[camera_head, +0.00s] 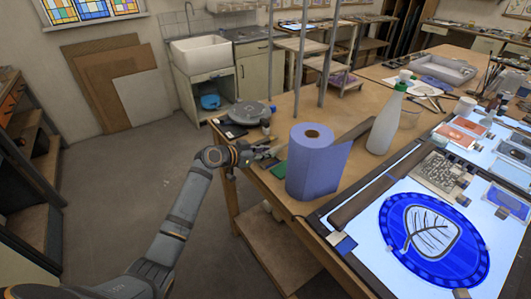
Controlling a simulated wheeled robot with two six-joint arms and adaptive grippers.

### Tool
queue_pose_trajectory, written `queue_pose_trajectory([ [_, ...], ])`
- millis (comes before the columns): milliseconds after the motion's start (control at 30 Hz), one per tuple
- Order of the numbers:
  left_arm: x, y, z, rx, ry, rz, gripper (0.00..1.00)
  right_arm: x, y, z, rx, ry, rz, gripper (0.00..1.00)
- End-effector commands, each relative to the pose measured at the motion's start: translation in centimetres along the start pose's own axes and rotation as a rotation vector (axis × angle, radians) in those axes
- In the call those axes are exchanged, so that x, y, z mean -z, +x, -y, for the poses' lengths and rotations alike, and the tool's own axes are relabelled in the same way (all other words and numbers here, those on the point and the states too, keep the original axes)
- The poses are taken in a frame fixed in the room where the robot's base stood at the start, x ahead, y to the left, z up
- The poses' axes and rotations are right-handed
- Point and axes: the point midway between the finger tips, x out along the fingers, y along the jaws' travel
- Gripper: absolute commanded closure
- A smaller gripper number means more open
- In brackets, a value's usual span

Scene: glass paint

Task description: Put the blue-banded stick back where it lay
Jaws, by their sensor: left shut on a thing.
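My left gripper (262,157) is at the near left edge of the wooden workbench, just left of the blue paper roll. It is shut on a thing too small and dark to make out. I cannot pick out the blue-banded stick for certain; no blue band shows clearly at the fingers. My right gripper is not in view.
The upright blue roll (311,168) stands close right of my left gripper. A white bottle (387,122) stands behind. A lit panel with a blue leaf roundel (398,263) fills the near right. The floor at left is clear.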

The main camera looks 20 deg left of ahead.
Motion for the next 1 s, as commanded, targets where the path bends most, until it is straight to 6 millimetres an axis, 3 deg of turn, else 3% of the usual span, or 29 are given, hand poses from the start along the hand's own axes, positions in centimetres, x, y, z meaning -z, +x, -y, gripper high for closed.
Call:
queue_pose_trajectory([
  [1000,-0.51,0.21,0.01,0.0,0.0,-0.001,1.0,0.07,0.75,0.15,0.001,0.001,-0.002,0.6],
])
